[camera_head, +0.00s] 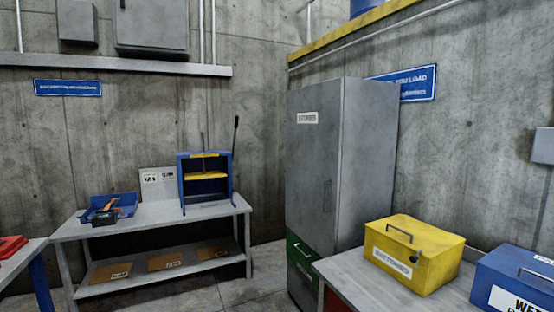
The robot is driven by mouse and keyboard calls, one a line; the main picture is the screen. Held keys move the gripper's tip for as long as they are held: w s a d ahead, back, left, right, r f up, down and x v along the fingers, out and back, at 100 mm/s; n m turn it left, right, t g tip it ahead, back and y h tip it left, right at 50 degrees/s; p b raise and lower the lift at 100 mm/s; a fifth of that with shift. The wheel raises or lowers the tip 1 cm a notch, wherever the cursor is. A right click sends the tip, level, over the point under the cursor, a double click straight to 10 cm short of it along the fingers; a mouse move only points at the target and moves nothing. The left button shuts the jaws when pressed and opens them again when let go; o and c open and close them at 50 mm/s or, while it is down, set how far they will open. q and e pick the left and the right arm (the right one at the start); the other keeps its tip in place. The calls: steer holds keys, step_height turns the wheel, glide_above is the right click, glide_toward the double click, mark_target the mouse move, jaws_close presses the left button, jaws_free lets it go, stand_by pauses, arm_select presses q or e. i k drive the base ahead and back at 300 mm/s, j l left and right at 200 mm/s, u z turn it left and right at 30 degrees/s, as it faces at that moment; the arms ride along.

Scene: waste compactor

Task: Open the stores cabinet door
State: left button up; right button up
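The stores cabinet (350,140) is a tall grey metal locker standing against the concrete wall, right of the middle in the camera_head view. Its front door (308,165) faces left of the view, carries a white label reading "STORES" near the top, and looks shut. A narrow upright handle (327,196) seems to sit near the door's right edge, grey on grey and hard to make out. The cabinet's lower right part is hidden behind a table. Neither of my grippers is in view.
A grey table (365,292) with a yellow box (412,255) and a blue box (515,280) stands at front right. A green container (300,252) sits low by the cabinet. A workbench (150,215) with a blue press (205,180) is left. Floor (262,275) shows between.

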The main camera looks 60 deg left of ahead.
mark_target(314, 114)
steer(key=u, duration=1.75)
